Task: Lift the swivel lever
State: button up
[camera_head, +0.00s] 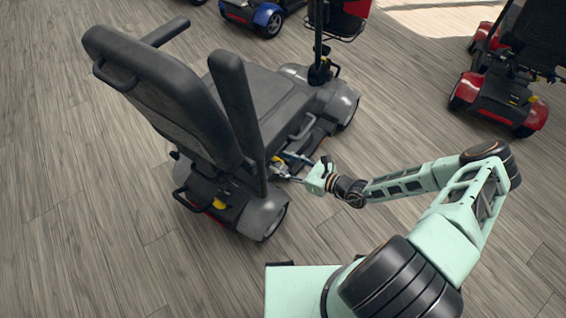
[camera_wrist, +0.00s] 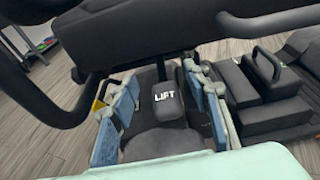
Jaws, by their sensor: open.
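The swivel lever (camera_wrist: 167,104) is a black paddle marked "LIFT" under the seat of the grey scooter (camera_head: 270,88). In the wrist view it sits between the two blue-grey fingers of my open gripper (camera_wrist: 161,84), with visible gaps on both sides. I cannot tell how deep the fingers reach around it. In the head view my gripper (camera_head: 287,168) is at the scooter's right side, low beneath the seat and armrest. The lever cannot be made out there.
The black seat (camera_wrist: 200,28) hangs close above my gripper. A curved bar (camera_wrist: 280,20) and a black box with a handle (camera_wrist: 264,88) are to the right. Other scooters, including a red one (camera_head: 500,97), stand apart; wooden floor between is clear.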

jog(key=v, duration=1.1)
jog(key=shift+d+r, duration=0.15)
jog(key=shift+d, duration=0.15)
jog(key=shift+s, duration=0.1)
